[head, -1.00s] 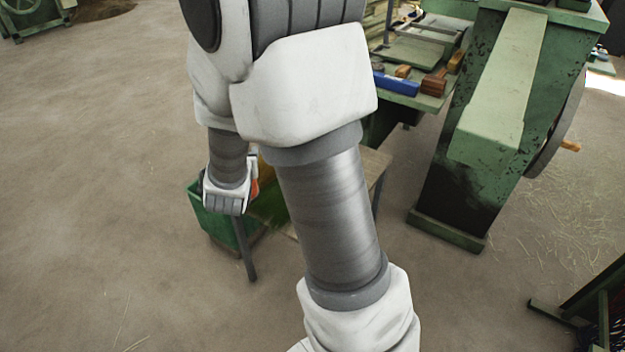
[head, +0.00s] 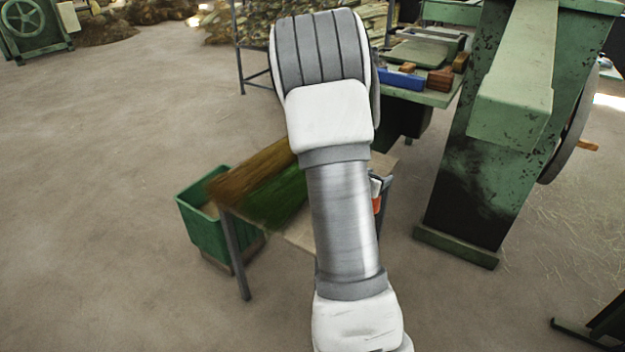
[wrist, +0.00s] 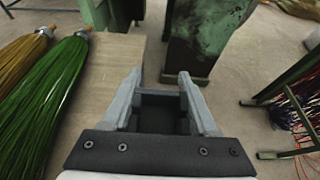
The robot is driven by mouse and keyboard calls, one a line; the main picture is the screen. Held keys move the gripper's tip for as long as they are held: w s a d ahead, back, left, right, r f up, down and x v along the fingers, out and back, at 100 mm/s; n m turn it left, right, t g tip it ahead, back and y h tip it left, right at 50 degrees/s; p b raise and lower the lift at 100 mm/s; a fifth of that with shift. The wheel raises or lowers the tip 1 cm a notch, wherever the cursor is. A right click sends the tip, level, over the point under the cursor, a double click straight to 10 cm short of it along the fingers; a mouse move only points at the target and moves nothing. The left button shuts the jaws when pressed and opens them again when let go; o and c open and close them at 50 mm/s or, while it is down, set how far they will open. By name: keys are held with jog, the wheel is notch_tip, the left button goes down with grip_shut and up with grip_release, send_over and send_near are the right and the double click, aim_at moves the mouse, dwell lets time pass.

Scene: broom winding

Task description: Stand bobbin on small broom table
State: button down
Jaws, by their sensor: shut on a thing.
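The small broom table (head: 300,238) has a light wooden top and grey legs. It stands mid-scene in the head view, partly behind my arm, and shows left in the wrist view (wrist: 115,65). A brown broom (head: 250,170) and a green broom (head: 275,198) lie on it. In the wrist view, my gripper (wrist: 160,84) is shut on a dark grey thing (wrist: 160,108), taken to be the bobbin; its shape is mostly hidden. The gripper appears at the table's right side.
A green bin (head: 205,222) stands left of the table. A green machine (head: 470,190) with a wheel stands to the right. A workbench (head: 430,95) with blocks is behind. A frame with dark bristles (wrist: 290,110) is at the wrist view's right. Floor at left is clear.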

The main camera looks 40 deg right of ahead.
jog(key=r+p, duration=0.1)
jog(key=p, duration=0.2)
jog(key=shift+s+a, duration=0.1)
jog(key=shift+a, duration=0.25)
jog(key=shift+p, duration=0.3)
jog(key=shift+w+a+f+b, duration=0.5)
jog(key=shift+w+a+f, duration=0.35)
jog(key=shift+w+f, duration=1)
jog(key=shift+w+a+f+b, duration=0.5)
jog(key=shift+w+a+f, duration=0.4)
jog(key=shift+w+f, duration=0.9)
jog(key=shift+w+a+f+b, duration=0.5)
jog(key=shift+w+a+f, duration=0.35)
jog(key=shift+w+f, duration=0.95)
jog(key=shift+s+f, duration=0.2)
jog(key=shift+f, duration=0.15)
jog(key=shift+c, duration=0.9)
grip_release()
